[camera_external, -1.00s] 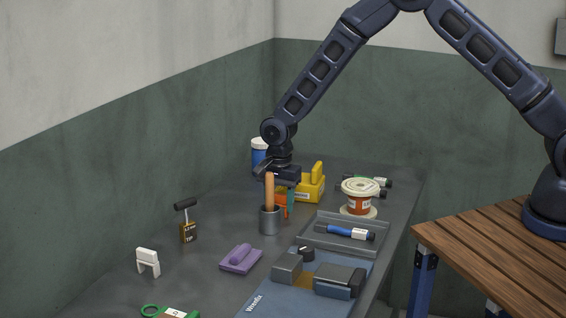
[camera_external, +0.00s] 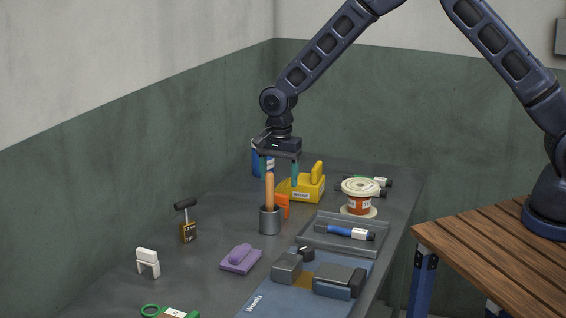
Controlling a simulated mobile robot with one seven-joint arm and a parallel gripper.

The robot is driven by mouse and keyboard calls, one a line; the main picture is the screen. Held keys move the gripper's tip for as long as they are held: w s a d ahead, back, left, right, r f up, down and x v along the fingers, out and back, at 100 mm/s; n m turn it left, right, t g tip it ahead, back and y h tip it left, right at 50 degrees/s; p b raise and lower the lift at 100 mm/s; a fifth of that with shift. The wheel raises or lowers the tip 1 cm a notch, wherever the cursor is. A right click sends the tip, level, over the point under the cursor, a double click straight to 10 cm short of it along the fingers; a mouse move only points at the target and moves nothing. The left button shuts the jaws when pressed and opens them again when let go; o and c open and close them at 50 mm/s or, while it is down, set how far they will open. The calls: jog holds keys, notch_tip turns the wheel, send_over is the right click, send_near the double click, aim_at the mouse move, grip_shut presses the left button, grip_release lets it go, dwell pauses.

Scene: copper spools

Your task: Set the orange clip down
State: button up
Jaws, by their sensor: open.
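The orange clip (camera_external: 284,204) stands on the dark grey bench, just behind and to the right of the grey cup (camera_external: 270,222). The cup and the orange-handled tool (camera_external: 269,190) in it hide part of the clip. My gripper (camera_external: 280,174) is open and empty above the clip, its teal fingers pointing down on either side. The fingers are clear of the clip, with a gap below them.
A yellow caddy (camera_external: 306,190) stands close behind the clip to the right. A blue can (camera_external: 257,161) is behind my gripper. A copper spool (camera_external: 358,196) and a grey tray (camera_external: 307,236) lie to the right. Bare bench lies to the left of the cup.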

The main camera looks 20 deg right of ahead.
aim_at(279, 195)
notch_tip(279, 195, up, 4)
jog(key=shift+r, duration=0.15)
jog(key=s+d+r+n+t+y, duration=0.1)
jog(key=d+r+n, duration=0.1)
jog(key=d+r, duration=1.25)
jog(key=d+r+n+t, duration=0.1)
jog(key=d+r+n, duration=0.1)
jog(key=d+r, duration=1.25)
jog(key=s+d+r+n+t, duration=0.1)
jog(key=s+d, duration=0.4)
jog(key=d, duration=0.4)
jog(key=s+d+r+n, duration=0.1)
jog(key=s+d, duration=0.4)
jog(key=d, duration=0.3)
jog(key=s+d+n, duration=0.1)
jog(key=s+d, duration=0.4)
jog(key=s, duration=0.2)
jog(key=s+d+n+t+h, duration=0.1)
jog(key=s+d, duration=0.3)
jog(key=s, duration=0.4)
jog(key=shift+d+f+n+t, duration=0.3)
jog(key=shift+d+n, duration=0.1)
jog(key=shift+n, duration=0.1)
